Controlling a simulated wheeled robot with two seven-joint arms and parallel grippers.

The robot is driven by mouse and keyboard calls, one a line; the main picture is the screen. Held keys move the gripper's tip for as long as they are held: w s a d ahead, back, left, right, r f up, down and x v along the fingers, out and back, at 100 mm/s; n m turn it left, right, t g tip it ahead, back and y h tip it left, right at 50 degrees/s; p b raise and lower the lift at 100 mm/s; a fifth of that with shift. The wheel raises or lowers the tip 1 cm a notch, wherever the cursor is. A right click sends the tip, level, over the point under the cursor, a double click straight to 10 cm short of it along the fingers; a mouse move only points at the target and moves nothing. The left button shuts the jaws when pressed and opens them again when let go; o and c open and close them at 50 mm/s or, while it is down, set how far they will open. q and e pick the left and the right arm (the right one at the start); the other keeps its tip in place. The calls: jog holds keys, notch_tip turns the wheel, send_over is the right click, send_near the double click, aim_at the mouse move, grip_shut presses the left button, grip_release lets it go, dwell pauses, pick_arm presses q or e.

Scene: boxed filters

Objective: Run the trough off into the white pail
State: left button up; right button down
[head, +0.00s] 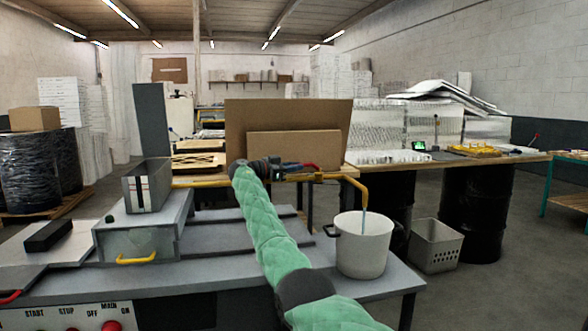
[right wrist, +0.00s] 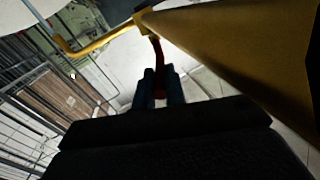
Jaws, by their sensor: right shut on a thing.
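The grey trough (head: 147,187) stands on a bench at the left, with a pale upright strip marked with dark and red on its front. A yellow pipe (head: 330,176) runs from it to the right and bends down over the white pail (head: 363,248). A thin bluish stream (head: 364,222) falls from the pipe's end into the pail; the level inside is hidden. My right gripper (head: 292,167) is shut on the red valve handle (head: 309,167) above the pipe. In the right wrist view its fingers (right wrist: 158,88) close on the handle (right wrist: 158,52). My left gripper is not in view.
A grey perforated bin (head: 435,246) stands on the floor right of the pail. Brown cardboard sheets (head: 290,120) stand upright behind the pipe. A drawer box with a yellow handle (head: 137,259) sits below the trough. Control buttons line the bench's front edge.

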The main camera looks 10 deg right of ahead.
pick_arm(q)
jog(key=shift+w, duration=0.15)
